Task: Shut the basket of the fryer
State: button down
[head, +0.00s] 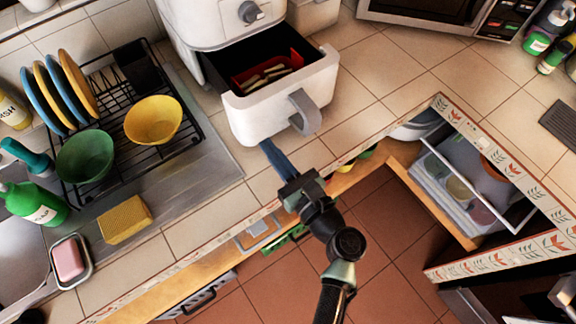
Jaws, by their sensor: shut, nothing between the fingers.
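The white fryer (212,22) stands on the tiled counter at the top middle. Its basket (275,101) is pulled out toward the front right, with a dark inside, a red insert and several pale fry-like pieces in it. The basket's grey handle (305,112) sticks out from its front. My gripper (268,148) is shut and empty, just below the basket's front left part and left of the handle. It points up toward the basket front. I cannot tell whether its tips touch the basket.
A black dish rack (190,137) with plates, a green bowl (85,157) and a yellow bowl (153,120) is at left. A microwave (425,12) stands at top right. An open drawer (470,180) with dishes is at right. Counter tiles right of the basket are clear.

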aim_at(221, 84)
jog(key=shift+x, duration=1.65)
jog(key=b+x, duration=0.5)
jog(key=x, duration=1.1)
jog(key=shift+w+a+f+b, duration=0.1)
jog(key=shift+b, duration=0.2)
jog(key=shift+w+a, duration=0.35)
jog(key=shift+w, duration=0.1)
jog(key=shift+r, duration=0.35)
jog(key=shift+r, duration=0.1)
